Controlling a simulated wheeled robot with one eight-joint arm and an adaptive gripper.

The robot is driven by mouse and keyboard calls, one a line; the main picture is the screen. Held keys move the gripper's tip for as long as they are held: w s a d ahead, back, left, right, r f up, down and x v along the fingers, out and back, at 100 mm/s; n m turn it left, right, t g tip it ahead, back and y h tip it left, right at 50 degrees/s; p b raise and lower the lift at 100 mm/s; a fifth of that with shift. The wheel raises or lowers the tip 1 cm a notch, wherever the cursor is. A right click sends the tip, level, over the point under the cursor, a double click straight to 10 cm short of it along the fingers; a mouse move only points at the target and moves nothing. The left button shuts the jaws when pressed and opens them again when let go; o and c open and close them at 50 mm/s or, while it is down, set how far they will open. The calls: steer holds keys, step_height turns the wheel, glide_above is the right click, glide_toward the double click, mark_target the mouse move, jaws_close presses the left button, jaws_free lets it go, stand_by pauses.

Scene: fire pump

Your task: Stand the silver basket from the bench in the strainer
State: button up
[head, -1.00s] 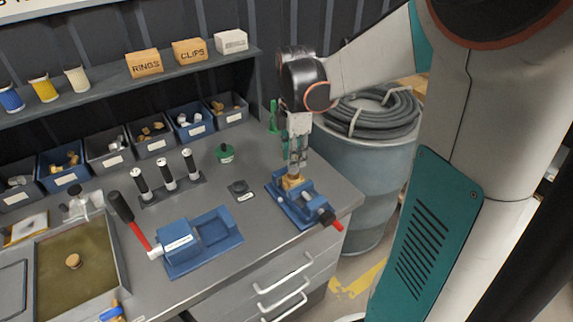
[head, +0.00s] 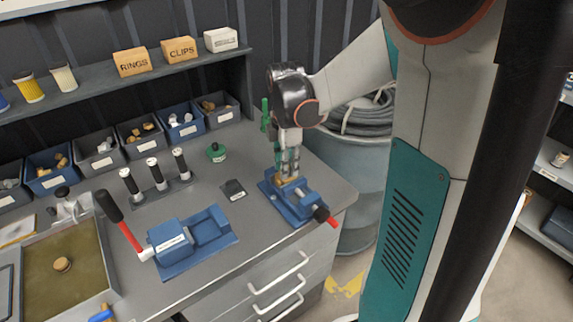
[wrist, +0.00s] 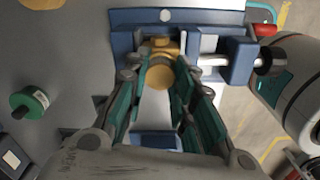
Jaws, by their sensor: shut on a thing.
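My gripper (head: 289,170) points down over the blue vise (head: 299,207) at the right end of the bench. A brass body, seemingly the strainer, is at the vise; in the wrist view its brass part (wrist: 161,76) shows between and just beyond my fingers. My gripper's fingers (wrist: 160,95) are closed in on a pale grey piece (wrist: 155,108), which looks like the silver basket. The fingers hide most of it in the head view. I cannot tell how far the basket is inside the strainer, or whether it touches it.
A blue fixture (head: 190,242) with a red-and-black handle lies left of the vise. A dark small block (head: 233,190) and a green round item (head: 216,152) lie on the bench behind. Parts bins line the back. A grey drum (head: 350,180) stands right of the bench.

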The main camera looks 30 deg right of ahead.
steer(key=shift+s+a+f, duration=0.1)
steer(key=shift+s+f, duration=0.2)
steer(key=shift+f, duration=0.2)
steer(key=o, duration=0.9)
steer(key=shift+w+f, duration=0.1)
steer(key=shift+o, duration=0.2)
steer(key=shift+w+f, duration=0.1)
steer(key=shift+w, duration=0.05)
steer(key=shift+r, duration=0.3)
step_height(320, 180, up, 13)
steer(key=p, duration=0.4)
steer(key=shift+p, duration=0.4)
steer(key=shift+w, duration=0.1)
